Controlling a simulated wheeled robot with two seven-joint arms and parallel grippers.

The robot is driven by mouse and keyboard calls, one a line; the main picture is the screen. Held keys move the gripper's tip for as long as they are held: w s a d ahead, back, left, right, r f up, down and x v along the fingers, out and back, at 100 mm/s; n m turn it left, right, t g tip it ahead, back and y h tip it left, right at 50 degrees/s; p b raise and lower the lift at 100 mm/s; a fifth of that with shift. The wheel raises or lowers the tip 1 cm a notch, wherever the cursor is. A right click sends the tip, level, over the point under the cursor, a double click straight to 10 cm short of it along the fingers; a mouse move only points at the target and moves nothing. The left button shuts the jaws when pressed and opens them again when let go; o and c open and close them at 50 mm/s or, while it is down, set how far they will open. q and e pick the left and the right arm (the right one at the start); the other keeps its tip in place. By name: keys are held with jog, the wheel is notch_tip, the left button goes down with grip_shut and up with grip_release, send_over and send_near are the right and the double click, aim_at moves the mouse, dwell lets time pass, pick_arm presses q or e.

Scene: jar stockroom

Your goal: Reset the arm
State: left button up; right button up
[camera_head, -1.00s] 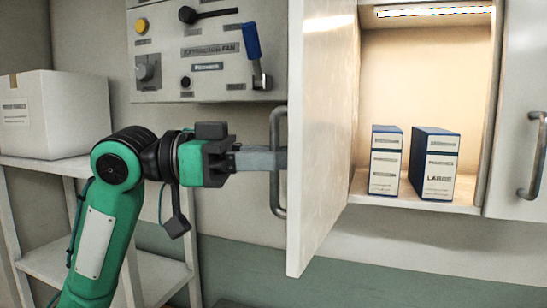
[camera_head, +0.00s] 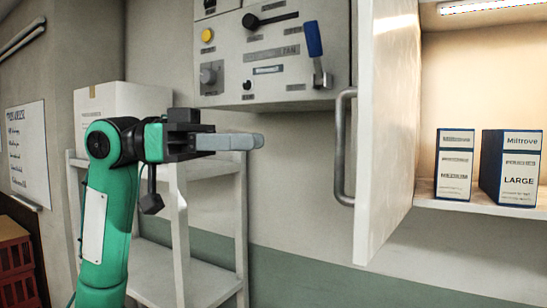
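My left arm is green and stands at the left of the head view. Its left gripper (camera_head: 258,141) points right, level, in front of the wall and shelf. Its fingers overlap in this view, so I cannot tell whether they are open or shut. No object shows at the fingertips. The fingertips are apart from the handle (camera_head: 342,148) of the open cabinet door (camera_head: 388,125), which is to their right. My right gripper is not in view.
The open cabinet holds a medium box (camera_head: 454,165) and a large box (camera_head: 510,168). A control panel (camera_head: 272,52) with a blue lever (camera_head: 314,40) is above the gripper. A white shelf unit (camera_head: 206,168) carries a carton (camera_head: 118,103). Red crates (camera_head: 16,262) stand at lower left.

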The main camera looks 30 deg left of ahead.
pick_arm(q)
jog(key=shift+s+a, duration=0.15)
jog(key=shift+a, duration=0.25)
